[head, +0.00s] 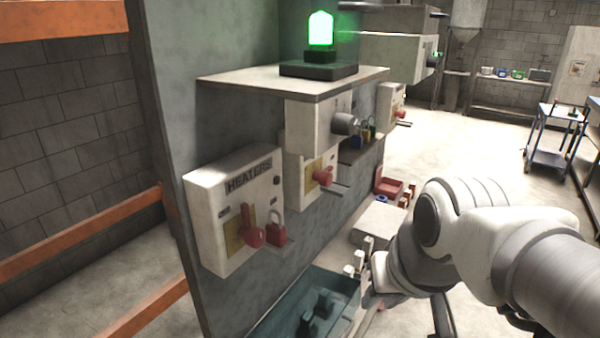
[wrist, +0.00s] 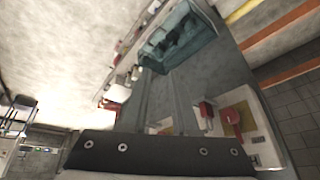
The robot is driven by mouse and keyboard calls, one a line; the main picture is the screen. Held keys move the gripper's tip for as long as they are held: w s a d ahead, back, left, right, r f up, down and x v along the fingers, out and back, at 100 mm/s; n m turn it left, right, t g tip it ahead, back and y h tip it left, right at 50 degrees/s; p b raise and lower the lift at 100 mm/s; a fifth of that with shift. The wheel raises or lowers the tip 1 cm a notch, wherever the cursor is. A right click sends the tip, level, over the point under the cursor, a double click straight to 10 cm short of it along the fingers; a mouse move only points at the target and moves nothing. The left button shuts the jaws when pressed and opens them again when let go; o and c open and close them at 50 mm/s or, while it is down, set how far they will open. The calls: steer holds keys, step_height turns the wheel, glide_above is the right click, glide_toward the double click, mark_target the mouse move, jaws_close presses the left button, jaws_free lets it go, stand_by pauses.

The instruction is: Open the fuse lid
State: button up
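A teal, partly see-through fuse box (head: 285,312) sits low on the grey panel at the bottom of the head view. Dark blocks show in or through it. It also shows in the wrist view (wrist: 185,35), near the top centre. I cannot tell clearly whether its lid is raised. My gripper (head: 372,298) is at the right of the box, partly hidden behind my own white arm.
A white HEATERS switch box (head: 212,192) with a red handle and red padlock (head: 276,230) juts from the panel above the fuse box. More switch boxes and a shelf (head: 300,84) with a green lamp (head: 320,30) stand beyond. Open floor lies to the right.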

steer(key=shift+s+r, duration=0.1)
steer(key=shift+s, duration=0.1)
steer(key=shift+c, duration=1.2)
steer(key=shift+w+f, duration=0.1)
steer(key=shift+f, duration=0.2)
jaws_close()
steer(key=w+d+f+m+t+y+b, duration=0.15)
steer(key=w+d+f+m+y, duration=0.35)
steer(key=f+m, duration=0.9)
steer(key=w+d+f+m+y+b, duration=0.2)
steer(key=w+d+f+m, duration=0.35)
steer(key=f+m, duration=0.9)
steer(key=w+a+f+n+p, duration=0.2)
steer(key=w+a+f+n, duration=0.1)
steer(key=w+a+f, duration=0.2)
steer(key=shift+w+a+f+n, duration=0.25)
steer(key=shift+a+f+n, duration=0.1)
steer(key=shift+a, duration=0.45)
